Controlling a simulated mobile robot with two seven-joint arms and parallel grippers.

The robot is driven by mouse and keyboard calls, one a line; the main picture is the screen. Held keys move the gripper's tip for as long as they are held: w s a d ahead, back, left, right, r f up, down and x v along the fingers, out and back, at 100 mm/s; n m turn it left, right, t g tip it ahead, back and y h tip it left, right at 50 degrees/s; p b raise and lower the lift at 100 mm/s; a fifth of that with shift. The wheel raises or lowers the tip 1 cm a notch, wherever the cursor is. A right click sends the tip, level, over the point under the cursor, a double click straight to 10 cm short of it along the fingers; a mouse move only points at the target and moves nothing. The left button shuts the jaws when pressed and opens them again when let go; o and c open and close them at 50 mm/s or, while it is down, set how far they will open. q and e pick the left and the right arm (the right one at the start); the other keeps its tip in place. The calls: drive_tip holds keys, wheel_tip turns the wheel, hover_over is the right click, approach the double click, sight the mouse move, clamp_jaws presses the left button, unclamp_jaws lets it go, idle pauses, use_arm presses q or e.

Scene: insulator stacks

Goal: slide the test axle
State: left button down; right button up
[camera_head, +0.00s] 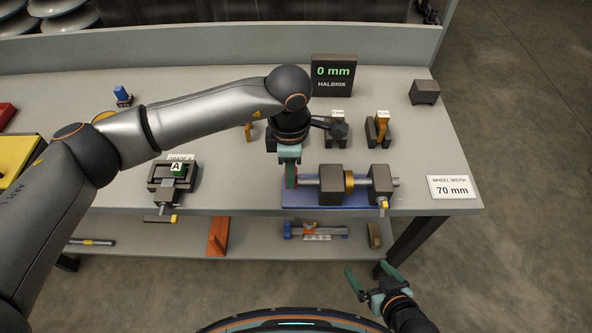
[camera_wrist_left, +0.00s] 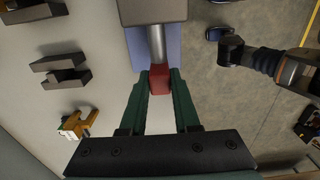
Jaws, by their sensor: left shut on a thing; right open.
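The test axle is a silver rod with a red end. It runs through two dark blocks on a blue base (camera_head: 330,202), with a brass-coloured ring (camera_head: 349,181) between the blocks. Its bare right end (camera_head: 395,182) sticks out past the right block. My left gripper (camera_head: 290,172) is shut on the axle's red end at the left of the base. The left wrist view shows the red end (camera_wrist_left: 159,82) between the fingers, and the silver rod (camera_wrist_left: 156,45) leading into a grey block. My right gripper (camera_head: 375,283) is open and empty, below the table's front edge.
A display (camera_head: 332,75) reads 0 mm. A card (camera_head: 453,187) reads wheel width 70 mm. A dark fixture marked A (camera_head: 160,184) stands to the left. Dark holders (camera_head: 378,130) stand behind the base. A lower shelf (camera_head: 190,243) holds loose parts.

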use_arm(q)
drive_tip(key=shift+a, duration=0.35)
drive_tip(key=c, duration=0.6)
unclamp_jaws()
drive_tip(key=shift+c, duration=0.2)
drive_tip(key=shift+r, duration=0.1)
wheel_tip(320, 180, up, 12)
drive_tip(key=b, duration=0.1)
drive_tip(key=shift+r, duration=0.2)
